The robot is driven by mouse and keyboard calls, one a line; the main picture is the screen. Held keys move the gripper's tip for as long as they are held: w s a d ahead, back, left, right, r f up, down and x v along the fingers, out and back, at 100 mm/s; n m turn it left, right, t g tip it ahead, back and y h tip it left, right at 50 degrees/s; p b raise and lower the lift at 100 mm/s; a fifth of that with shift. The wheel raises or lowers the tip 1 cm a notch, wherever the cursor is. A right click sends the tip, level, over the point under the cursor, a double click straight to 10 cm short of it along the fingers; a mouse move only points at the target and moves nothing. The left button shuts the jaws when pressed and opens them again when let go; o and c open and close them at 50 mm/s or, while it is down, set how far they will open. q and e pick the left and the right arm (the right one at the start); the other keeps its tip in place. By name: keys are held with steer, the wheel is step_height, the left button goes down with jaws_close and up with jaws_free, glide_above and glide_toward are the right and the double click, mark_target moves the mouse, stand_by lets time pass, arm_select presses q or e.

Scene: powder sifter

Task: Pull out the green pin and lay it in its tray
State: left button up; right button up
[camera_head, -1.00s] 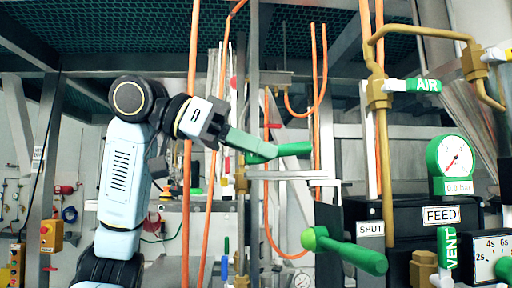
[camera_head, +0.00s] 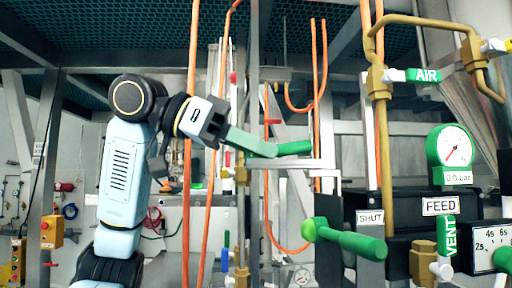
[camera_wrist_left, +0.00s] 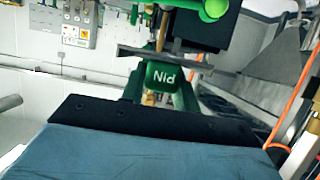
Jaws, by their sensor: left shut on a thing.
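My left gripper (camera_head: 240,140) reaches in from the left in the head view. It is shut on the green pin (camera_head: 293,148), whose bright green bar sticks out to the right of the fingers, roughly level. In the left wrist view the pin (camera_wrist_left: 165,78) shows an upside-down label and stands just beyond the dark gripper edge. In the head view the pin appears just above a silver bracket (camera_head: 290,163); I cannot tell whether they touch. I cannot make out the pin's tray. My right gripper is not in view.
A green lever with a ball end (camera_head: 345,240) juts out at lower right, beside the SHUT label (camera_head: 370,217). A gauge (camera_head: 454,153), brass pipes and dark boxes fill the right side. Orange pipes (camera_head: 189,200) and a steel post run vertically near my left gripper.

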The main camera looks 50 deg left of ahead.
arm_select(q)
steer(key=o, duration=1.1)
steer(key=p+v, duration=0.1)
steer(key=v, duration=1.2)
steer(key=shift+s+a, duration=0.15)
steer(key=shift+a, duration=0.05)
